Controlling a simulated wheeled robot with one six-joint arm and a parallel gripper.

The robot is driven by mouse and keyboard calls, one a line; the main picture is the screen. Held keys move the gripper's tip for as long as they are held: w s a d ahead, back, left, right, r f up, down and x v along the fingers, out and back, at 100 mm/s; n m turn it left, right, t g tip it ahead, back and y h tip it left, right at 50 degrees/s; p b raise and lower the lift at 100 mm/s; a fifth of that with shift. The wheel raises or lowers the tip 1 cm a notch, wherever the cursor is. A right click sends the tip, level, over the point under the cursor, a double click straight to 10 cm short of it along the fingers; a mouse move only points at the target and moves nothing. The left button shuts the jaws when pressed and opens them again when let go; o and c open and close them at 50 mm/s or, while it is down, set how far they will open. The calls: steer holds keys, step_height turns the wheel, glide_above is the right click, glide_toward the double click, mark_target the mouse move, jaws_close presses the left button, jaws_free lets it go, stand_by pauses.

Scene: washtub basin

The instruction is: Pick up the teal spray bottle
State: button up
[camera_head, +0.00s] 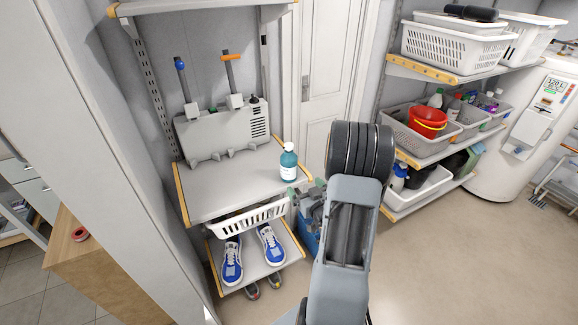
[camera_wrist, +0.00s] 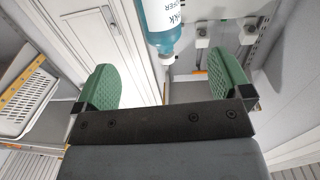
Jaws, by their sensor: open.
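The teal bottle (camera_head: 288,163) stands upright near the right end of the grey middle shelf. It has a white label and a light top. In the wrist view the bottle (camera_wrist: 163,28) appears upside down at the top centre, its cap pointing toward my gripper and its far end cut off by the frame. My gripper (camera_wrist: 164,75) has its two green fingers wide apart with nothing held between them. The bottle lies ahead of the gap between them. In the head view my gripper (camera_head: 306,188) is just right of the shelf and is partly hidden by my arm.
The grey shelf (camera_head: 215,193) carries a grey box-like unit (camera_head: 222,136) at the back. Below it are a white basket (camera_head: 250,217) and blue shoes (camera_head: 232,262). A white door (camera_head: 321,75) is behind. Loaded shelves (camera_head: 440,72) stand right; the floor (camera_head: 475,260) there is clear.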

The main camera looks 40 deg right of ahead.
mark_target(293, 170)
steer(key=p+x, duration=0.1)
steer(key=x, duration=0.6)
steer(key=shift+d+r+p, duration=0.15)
steer(key=shift+r+p, duration=0.05)
steer(key=shift+p, duration=0.2)
steer(key=shift+p+x, duration=1.15)
steer(key=shift+x, duration=2)
steer(key=shift+c, duration=0.3)
steer(key=c, duration=1.1)
steer(key=shift+c, duration=0.2)
